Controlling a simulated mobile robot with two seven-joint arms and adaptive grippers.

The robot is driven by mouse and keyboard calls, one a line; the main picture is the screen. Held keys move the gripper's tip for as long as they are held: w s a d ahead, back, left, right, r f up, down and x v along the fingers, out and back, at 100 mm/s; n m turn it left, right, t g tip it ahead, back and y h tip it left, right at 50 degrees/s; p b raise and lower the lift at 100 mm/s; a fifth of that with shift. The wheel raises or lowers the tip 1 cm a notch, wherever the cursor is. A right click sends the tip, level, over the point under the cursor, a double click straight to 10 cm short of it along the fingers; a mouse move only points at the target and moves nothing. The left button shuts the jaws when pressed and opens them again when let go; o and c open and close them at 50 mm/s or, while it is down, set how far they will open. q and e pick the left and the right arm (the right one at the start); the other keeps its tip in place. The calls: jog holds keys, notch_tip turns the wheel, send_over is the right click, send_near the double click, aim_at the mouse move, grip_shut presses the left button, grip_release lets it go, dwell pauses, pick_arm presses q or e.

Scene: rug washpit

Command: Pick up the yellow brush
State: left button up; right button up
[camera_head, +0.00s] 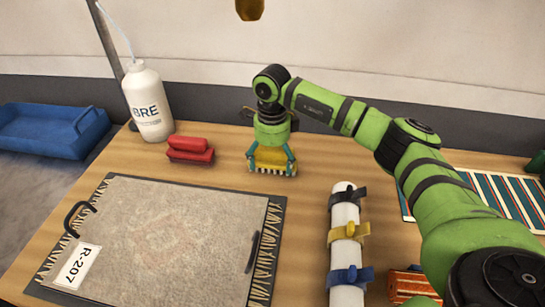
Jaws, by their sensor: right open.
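The yellow brush (272,156) stands on the wooden table, behind the rug board, with its pale bristles down. My right gripper (273,168) points down over it, with teal fingers on the brush's left and right sides. The fingers are open; I cannot tell whether they touch the brush. The gripper body hides the top of the brush. My left gripper is not in view.
A red brush (190,150) and a white bottle (148,102) stand to the left. A fringed rug (165,240) lies on a dark board in front. A strapped white roll (345,215), an orange block (410,284) and a striped rug (510,195) lie right. A blue tray (50,130) is far left.

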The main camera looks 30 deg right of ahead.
aim_at(272, 150)
jog(key=c, duration=1.3)
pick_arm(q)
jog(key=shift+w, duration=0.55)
pick_arm(e)
jog(key=shift+c, duration=0.4)
jog(key=shift+w+r, duration=0.1)
jog(key=shift+r, duration=0.4)
notch_tip(272, 150, up, 3)
jog(key=shift+r+b, duration=0.1)
jog(key=shift+b, duration=0.7)
pick_arm(q)
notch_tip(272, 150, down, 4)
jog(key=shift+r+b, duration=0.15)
jog(key=shift+b, duration=0.95)
pick_arm(e)
jog(key=s+d+r, duration=0.2)
jog(key=s+r, duration=0.4)
jog(key=s, duration=0.5)
jog(key=shift+s+d+r, duration=0.15)
jog(key=shift+s+r, duration=0.15)
jog(key=shift+r, duration=0.1)
